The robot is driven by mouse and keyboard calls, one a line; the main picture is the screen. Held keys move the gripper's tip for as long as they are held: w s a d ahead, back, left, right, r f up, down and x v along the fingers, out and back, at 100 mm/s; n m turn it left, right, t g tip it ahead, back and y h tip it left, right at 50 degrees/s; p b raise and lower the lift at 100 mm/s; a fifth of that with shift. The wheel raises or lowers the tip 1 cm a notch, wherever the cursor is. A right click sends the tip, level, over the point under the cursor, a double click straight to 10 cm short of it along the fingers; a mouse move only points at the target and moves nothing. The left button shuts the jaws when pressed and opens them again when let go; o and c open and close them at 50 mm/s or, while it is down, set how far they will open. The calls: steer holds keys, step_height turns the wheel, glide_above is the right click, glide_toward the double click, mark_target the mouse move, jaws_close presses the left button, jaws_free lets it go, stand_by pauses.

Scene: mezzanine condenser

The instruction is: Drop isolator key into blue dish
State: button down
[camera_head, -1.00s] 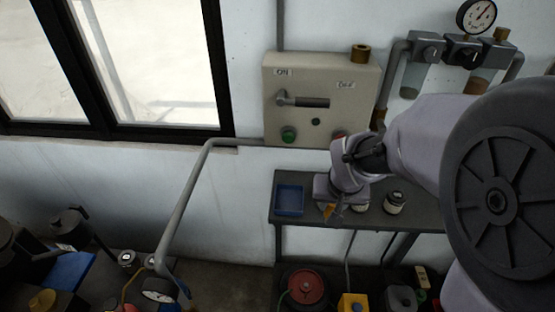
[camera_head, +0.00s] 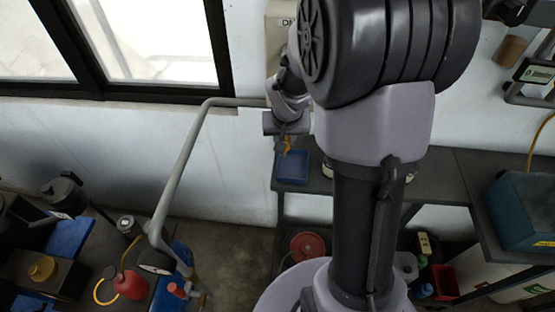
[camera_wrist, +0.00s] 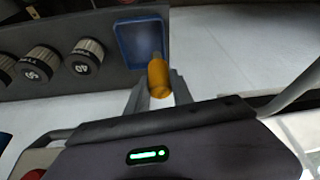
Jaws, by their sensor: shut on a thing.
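The isolator key shows an orange-yellow grip (camera_wrist: 158,78) between my gripper's fingers (camera_wrist: 160,97) in the wrist view, with a short grey end past it. My gripper (camera_head: 286,142) is shut on the key (camera_head: 287,146), which hangs down in the head view. The blue dish (camera_head: 292,179) is a shallow square tray on the dark bench. It also shows in the wrist view (camera_wrist: 128,52), beyond the key. The key overlaps the dish's edge in both views; its exact height above the dish is hard to tell.
The dark bench (camera_head: 440,180) runs to the right, with a teal box (camera_head: 525,210) at its far end. A grey pipe (camera_head: 185,175) rises along the wall at left.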

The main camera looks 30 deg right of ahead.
steer(key=s+d+m, duration=0.1)
steer(key=d+m, duration=0.1)
steer(key=d, duration=0.3)
steer(key=shift+h, duration=0.3)
step_height(320, 180, down, 5)
steer(key=b, duration=0.3)
steer(key=shift+f+b, duration=0.15)
steer(key=shift+b, duration=0.15)
steer(key=c, duration=1)
jaws_free()
steer(key=shift+c, duration=0.2)
steer(key=shift+a+r, duration=0.1)
steer(key=shift+r, duration=0.1)
steer(key=p+v, duration=0.6)
steer(key=v, duration=1.1)
steer(key=shift+r, duration=0.15)
steer(key=s+a+n+t+y+b, duration=0.1)
steer(key=s+a+y+b, duration=0.1)
steer(key=s+a, duration=0.5)
steer(key=s+a+r+n+t+y+b, duration=0.1)
steer(key=s+a+b, duration=0.3)
steer(key=a, duration=1)
steer(key=s+n+y, duration=0.1)
steer(key=s, duration=0.2)
steer(key=shift+a+r+y, duration=0.3)
steer(key=shift+a, duration=0.05)
